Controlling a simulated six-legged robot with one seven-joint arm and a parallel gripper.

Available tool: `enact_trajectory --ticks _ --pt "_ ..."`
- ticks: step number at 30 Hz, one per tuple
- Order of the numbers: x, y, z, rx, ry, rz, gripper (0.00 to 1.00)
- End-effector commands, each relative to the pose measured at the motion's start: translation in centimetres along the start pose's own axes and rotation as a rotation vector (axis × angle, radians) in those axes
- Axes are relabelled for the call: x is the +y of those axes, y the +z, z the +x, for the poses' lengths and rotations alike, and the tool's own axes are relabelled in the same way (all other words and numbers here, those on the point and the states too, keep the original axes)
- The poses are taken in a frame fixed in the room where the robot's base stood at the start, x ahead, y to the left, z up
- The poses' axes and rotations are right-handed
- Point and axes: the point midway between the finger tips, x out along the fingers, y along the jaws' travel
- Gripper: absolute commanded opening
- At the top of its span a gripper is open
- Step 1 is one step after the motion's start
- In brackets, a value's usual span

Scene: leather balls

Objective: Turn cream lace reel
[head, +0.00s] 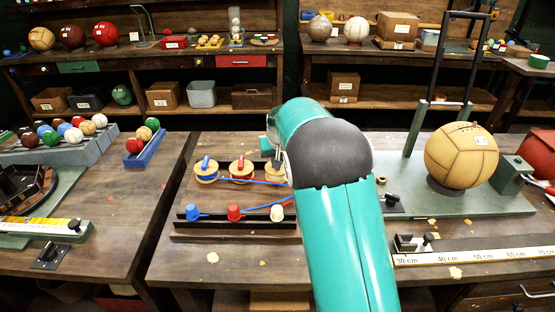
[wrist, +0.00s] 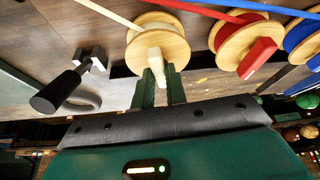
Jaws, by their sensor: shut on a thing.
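The cream lace reel (wrist: 158,24) is a wooden spool with pale lace and a cream handle (wrist: 154,57). My gripper (wrist: 160,80) has its green fingers closed on either side of that handle in the wrist view. In the head view the cream reel (head: 274,174) is the rightmost of three on the rack, partly hidden by my arm and gripper. The red-handled reel (head: 241,169) and blue-handled reel (head: 206,172) stand to its left. Red and blue laces run from the reels to the right.
A tan ball (head: 461,155) rests on a green plate to the right. A black-handled clamp (wrist: 68,85) lies left of the cream reel in the wrist view.

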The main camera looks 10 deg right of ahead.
Motion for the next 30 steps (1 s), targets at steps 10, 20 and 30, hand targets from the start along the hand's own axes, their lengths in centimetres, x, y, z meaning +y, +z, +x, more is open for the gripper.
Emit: enact_trajectory --ticks 10,20,30 --pt "0.0 0.0 0.0 0.0 0.0 0.0 0.21" --pt "0.0 0.0 0.0 0.0 0.0 0.0 0.35" --pt "0.0 -0.1 -4.1 0.005 -0.001 0.0 0.35"
